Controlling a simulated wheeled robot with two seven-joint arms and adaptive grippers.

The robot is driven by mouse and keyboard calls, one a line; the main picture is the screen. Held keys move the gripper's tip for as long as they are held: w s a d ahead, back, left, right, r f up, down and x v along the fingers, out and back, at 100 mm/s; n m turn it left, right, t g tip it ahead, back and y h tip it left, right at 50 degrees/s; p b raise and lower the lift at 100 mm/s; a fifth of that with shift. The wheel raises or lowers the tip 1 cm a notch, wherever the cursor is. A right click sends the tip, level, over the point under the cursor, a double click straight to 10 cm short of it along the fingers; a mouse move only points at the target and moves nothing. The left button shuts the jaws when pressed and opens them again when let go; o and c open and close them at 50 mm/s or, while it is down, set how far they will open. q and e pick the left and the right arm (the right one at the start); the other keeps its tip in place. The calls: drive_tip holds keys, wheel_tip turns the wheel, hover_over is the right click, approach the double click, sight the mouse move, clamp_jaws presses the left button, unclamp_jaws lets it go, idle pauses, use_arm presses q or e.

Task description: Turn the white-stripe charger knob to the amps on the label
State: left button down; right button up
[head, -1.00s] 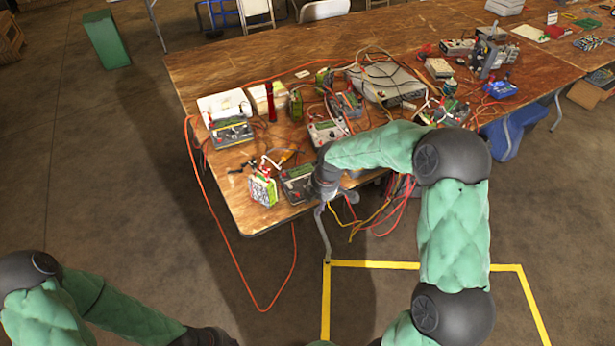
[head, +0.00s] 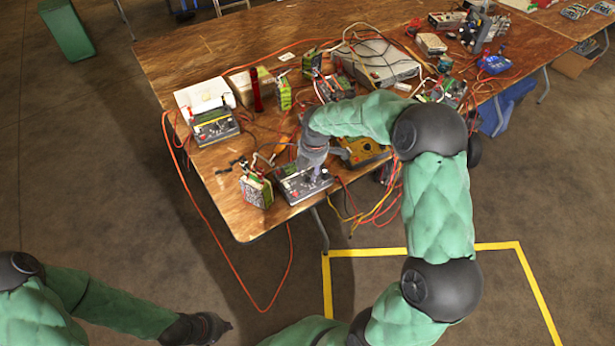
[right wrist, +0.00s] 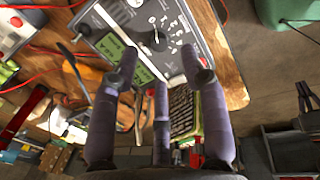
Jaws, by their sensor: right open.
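A dark grey charger (head: 291,186) stands at the table's near-left corner. The right wrist view shows its panel (right wrist: 116,20) with a black round knob (right wrist: 154,41), white dial marks around it and green displays (right wrist: 110,47). I cannot make out the stripe's exact direction. My right gripper (head: 312,176) is over the charger; in the right wrist view its fingers (right wrist: 160,62) are spread, open and empty, on either side below the knob. A green-and-white battery pack (head: 257,190) stands beside the charger; its print is too small to read. My left gripper (head: 208,328) is low, away from the table.
Another charger (head: 214,125) stands further back left, with a red cylinder (head: 257,92) near it. A yellow device (head: 362,151) sits right of my right gripper. Loose red and yellow cables (head: 375,212) hang off the table's front edge. Bare wood (head: 225,208) lies at the near-left corner.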

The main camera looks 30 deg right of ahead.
sight(308, 177)
drive_tip(key=shift+w+f+b, duration=0.25)
drive_tip(key=shift+f+b, duration=0.1)
drive_tip(key=shift+f, duration=0.8)
drive_tip(key=shift+w+f+b, duration=0.2)
drive_tip(key=shift+f+b, duration=0.1)
drive_tip(key=shift+f, duration=0.85)
clamp_jaws()
